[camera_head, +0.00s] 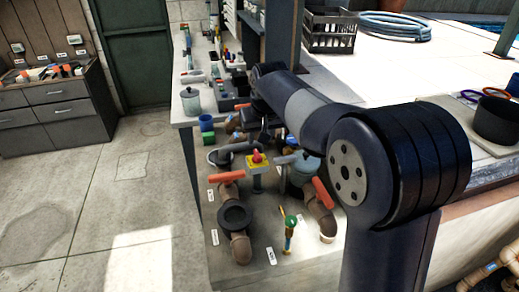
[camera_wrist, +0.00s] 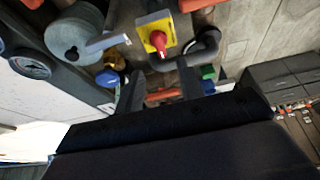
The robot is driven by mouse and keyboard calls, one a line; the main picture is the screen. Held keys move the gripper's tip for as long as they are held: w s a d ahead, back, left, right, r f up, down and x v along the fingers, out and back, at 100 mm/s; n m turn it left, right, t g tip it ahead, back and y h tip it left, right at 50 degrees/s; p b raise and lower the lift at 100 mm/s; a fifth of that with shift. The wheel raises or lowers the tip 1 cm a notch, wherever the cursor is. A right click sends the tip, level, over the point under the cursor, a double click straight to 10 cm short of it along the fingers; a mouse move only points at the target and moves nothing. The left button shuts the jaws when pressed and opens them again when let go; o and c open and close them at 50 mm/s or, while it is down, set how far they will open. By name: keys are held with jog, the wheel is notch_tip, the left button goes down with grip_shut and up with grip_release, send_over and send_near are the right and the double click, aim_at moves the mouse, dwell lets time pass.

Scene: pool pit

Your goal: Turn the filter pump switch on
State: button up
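The fingertips are apart from the switch box in that view. In the head view my gripper is mostly hidden among dark clutter behind the switch.
Brown pipes with orange-handled valves (camera_head: 229,177) flank the switch. A green-topped upright piece (camera_head: 290,221) stands in front. A grey tank (camera_head: 303,173) is at right. A cluttered bench (camera_head: 187,116) lies behind, and drawers (camera_head: 62,112) stand far left. The left floor is clear.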

aim_at(257, 153)
jog(key=p+x, duration=0.1)
jog(key=x, duration=0.7)
jog(key=shift+w+f, duration=0.1)
jog(key=shift+f, duration=0.25)
jog(key=shift+c, duration=0.5)
grip_shut()
